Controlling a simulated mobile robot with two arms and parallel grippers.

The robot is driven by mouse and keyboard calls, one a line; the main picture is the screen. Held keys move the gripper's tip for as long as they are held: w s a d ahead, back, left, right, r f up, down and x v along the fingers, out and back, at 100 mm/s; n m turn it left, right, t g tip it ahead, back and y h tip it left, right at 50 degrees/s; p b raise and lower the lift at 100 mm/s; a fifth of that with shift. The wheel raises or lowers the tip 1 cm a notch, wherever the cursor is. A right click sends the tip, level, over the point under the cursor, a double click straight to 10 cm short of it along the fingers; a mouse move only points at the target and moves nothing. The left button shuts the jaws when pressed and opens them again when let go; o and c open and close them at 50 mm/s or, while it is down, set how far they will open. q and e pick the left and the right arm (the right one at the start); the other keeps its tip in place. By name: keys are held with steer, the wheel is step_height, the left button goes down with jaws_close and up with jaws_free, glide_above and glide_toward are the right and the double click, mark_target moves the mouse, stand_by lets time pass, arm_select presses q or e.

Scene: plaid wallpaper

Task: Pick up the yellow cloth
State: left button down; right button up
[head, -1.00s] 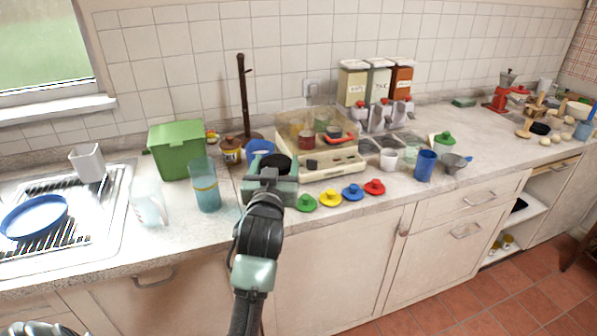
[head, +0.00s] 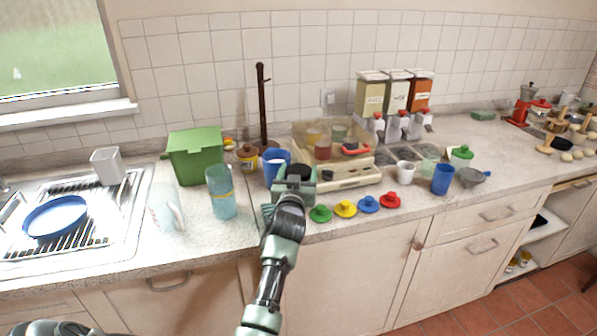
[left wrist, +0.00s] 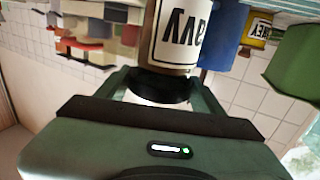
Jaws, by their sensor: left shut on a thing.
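My left gripper (head: 295,186) is at the counter's front edge, beside the blue mug (head: 277,165). It is shut on a brown jar with a black lid (head: 299,172). In the left wrist view the jar (left wrist: 180,35) has a white label with upside-down letters, partly cut off. Its black band sits between the fingers (left wrist: 155,95). In the head view my gripper hides most of the jar's body. I cannot make out a yellow cloth in either view. My right gripper is not in view.
Green, yellow, blue and red lids (head: 345,209) lie right of the gripper along the front edge. A beige appliance (head: 350,178) stands behind them. A blue glass (head: 221,193) and green bin (head: 194,158) stand left. The sink (head: 75,235) is further left.

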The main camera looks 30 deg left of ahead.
arm_select(q)
steer(key=shift+s+r, duration=0.1)
steer(key=shift+r, duration=0.05)
steer(key=shift+c, duration=1.2)
jaws_free()
steer(key=b+v, duration=0.1)
steer(key=v, duration=1.1)
